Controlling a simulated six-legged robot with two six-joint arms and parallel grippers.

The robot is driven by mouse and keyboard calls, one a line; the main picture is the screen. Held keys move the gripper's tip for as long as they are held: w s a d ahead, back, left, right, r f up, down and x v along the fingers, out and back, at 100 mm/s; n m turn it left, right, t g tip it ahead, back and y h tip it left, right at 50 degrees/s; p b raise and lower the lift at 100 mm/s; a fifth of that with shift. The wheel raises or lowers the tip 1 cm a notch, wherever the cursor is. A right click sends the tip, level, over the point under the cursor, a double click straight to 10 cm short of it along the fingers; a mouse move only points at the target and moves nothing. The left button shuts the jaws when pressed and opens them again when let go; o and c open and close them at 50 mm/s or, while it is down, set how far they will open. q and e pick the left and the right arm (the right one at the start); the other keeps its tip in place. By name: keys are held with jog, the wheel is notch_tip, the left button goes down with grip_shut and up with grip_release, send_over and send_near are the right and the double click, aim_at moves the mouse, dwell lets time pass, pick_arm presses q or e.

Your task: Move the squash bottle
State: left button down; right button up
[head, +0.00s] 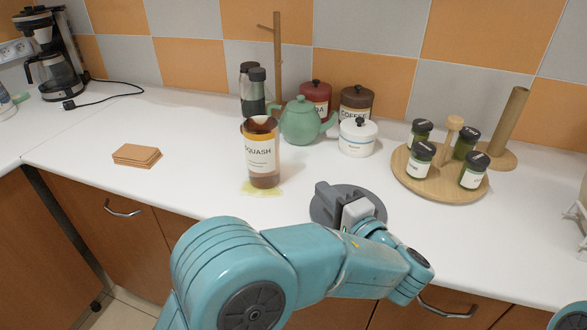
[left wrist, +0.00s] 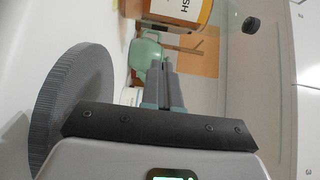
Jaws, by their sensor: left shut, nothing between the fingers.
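The squash bottle (head: 262,152) stands upright on the white counter, brown with a white and orange label. A yellowish patch lies on the counter at its base. The left wrist view shows part of its label (left wrist: 183,12), cut off at the top edge. My left gripper (head: 324,193) is to the right of the bottle and nearer to me, apart from it. Its fingers (left wrist: 167,72) are shut together and empty. My right gripper is not in view.
A dark grey disc (head: 320,211) shows under my left gripper. Behind the bottle stand a green teapot (head: 302,123), dark mills (head: 256,92) and canisters (head: 358,138). A round wooden tray (head: 437,190) holds several jars at right. Brown coasters (head: 137,155) lie left; counter between is clear.

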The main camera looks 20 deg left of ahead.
aim_at(278, 158)
pick_arm(q)
jog(key=shift+w+a+r, duration=0.15)
jog(key=shift+w+a, duration=0.1)
jog(key=shift+a, duration=0.05)
jog(key=p+x, duration=0.1)
jog(key=x, duration=0.7)
jog(key=shift+w+a, duration=0.1)
jog(key=shift+a, duration=0.05)
jog(key=shift+a+p, duration=0.4)
jog(key=shift+a, duration=1.45)
